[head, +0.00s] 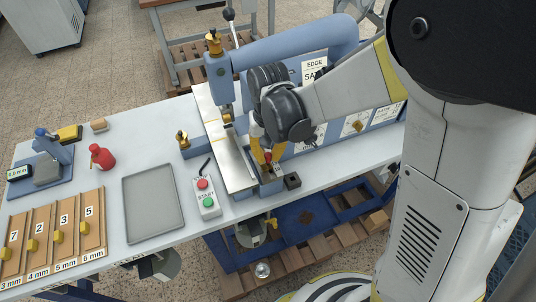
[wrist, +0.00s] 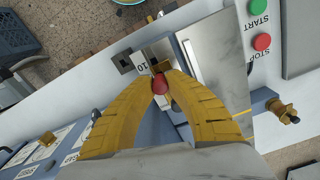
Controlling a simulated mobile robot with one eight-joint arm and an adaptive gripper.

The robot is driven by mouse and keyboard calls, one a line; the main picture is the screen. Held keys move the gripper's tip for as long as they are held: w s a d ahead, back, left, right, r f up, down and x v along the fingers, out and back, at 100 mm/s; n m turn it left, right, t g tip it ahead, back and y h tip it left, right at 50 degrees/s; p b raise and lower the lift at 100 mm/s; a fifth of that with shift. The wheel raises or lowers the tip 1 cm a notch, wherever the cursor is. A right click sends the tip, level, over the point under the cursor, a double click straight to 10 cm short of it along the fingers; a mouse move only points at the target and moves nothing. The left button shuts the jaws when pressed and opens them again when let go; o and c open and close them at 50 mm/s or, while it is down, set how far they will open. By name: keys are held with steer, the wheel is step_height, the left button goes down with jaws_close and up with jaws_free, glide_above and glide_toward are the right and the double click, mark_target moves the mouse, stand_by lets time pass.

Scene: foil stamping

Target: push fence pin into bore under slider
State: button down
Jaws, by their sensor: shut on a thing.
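The fence pin shows as a red round knob (wrist: 160,84) between my yellow fingertips in the wrist view, and as a small red spot (head: 268,157) in the head view. My gripper (head: 264,160) is shut on it, with both fingers (wrist: 160,76) curved around the knob. It is over the front end of the blue press, beside the small metal slider block (wrist: 160,52) with a white "10" label (wrist: 141,68). The pin's shaft and the bore are hidden under the knob and fingers, so I cannot tell how deep the pin sits.
The steel press bed (head: 228,150) runs beside my gripper. A START/STOP box (head: 206,199) and a grey tray (head: 151,204) stand left. The press arm (head: 295,45) is behind.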

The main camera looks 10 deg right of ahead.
mark_target(269, 155)
steer(key=shift+f+b, duration=0.55)
steer(key=shift+f, duration=0.15)
steer(key=c, duration=1.4)
jaws_free()
step_height(269, 155, up, 12)
steer(key=shift+s+d, duration=0.1)
steer(key=s+d+f+t+b, duration=0.2)
steer(key=s+d+b, duration=0.1)
steer(key=d, duration=0.1)
steer(key=s+d+f+t+b, duration=0.2)
steer(key=s+d+b, duration=0.2)
steer(key=d, duration=0.1)
steer(key=s+d+f+t+b, duration=0.3)
steer(key=d+b, duration=0.1)
steer(key=shift+s+d+f, duration=0.1)
steer(key=shift+s+d, duration=0.05)
steer(key=shift+s, duration=0.15)
